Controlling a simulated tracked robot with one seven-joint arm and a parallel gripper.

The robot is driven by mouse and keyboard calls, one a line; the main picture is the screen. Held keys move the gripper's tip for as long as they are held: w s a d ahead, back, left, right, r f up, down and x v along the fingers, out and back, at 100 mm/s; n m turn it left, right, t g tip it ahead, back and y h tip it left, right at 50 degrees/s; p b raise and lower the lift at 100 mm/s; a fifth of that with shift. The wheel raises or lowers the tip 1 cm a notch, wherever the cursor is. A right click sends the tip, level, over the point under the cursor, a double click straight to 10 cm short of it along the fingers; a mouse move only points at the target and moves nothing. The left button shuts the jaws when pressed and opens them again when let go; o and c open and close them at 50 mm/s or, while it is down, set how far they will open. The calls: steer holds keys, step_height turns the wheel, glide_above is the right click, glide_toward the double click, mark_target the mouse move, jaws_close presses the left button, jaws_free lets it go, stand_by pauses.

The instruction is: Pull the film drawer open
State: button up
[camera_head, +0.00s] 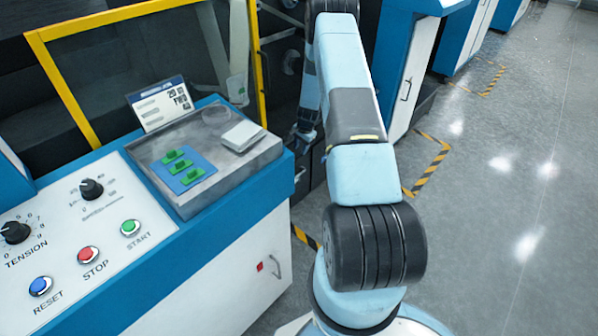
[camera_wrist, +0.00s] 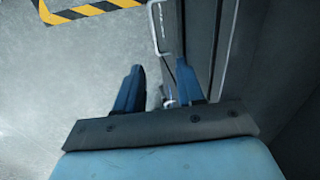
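The film drawer appears to be the dark grey unit (camera_head: 310,165) beside the blue and white console in the head view, partly hidden by my arm. In the wrist view a dark upright front (camera_wrist: 198,35) fills the right of centre, with a light metal bar handle (camera_wrist: 155,28) along its left edge. My gripper (camera_wrist: 160,70) is open, its two blue fingers apart. The handle's near end lines up with the gap between the fingertips. I cannot tell whether the fingers touch it. In the head view my gripper (camera_head: 307,131) is small and dark above the unit.
The console (camera_head: 215,275) stands at the left with knobs, buttons and a grey tray (camera_head: 217,190). A yellow frame (camera_head: 70,90) rises behind it. A blue and white cabinet (camera_head: 410,75) stands beyond my arm. Grey floor (camera_head: 500,220) with striped tape (camera_head: 430,165) is open at the right.

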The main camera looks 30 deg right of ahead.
steer(key=shift+m, duration=0.3)
steer(key=f, duration=0.6)
steer(key=w+f, duration=0.1)
steer(key=f, duration=0.5)
steer(key=w+f, duration=0.1)
steer(key=f, duration=0.5)
steer(key=shift+w, duration=0.15)
steer(key=shift+c, duration=0.2)
jaws_close()
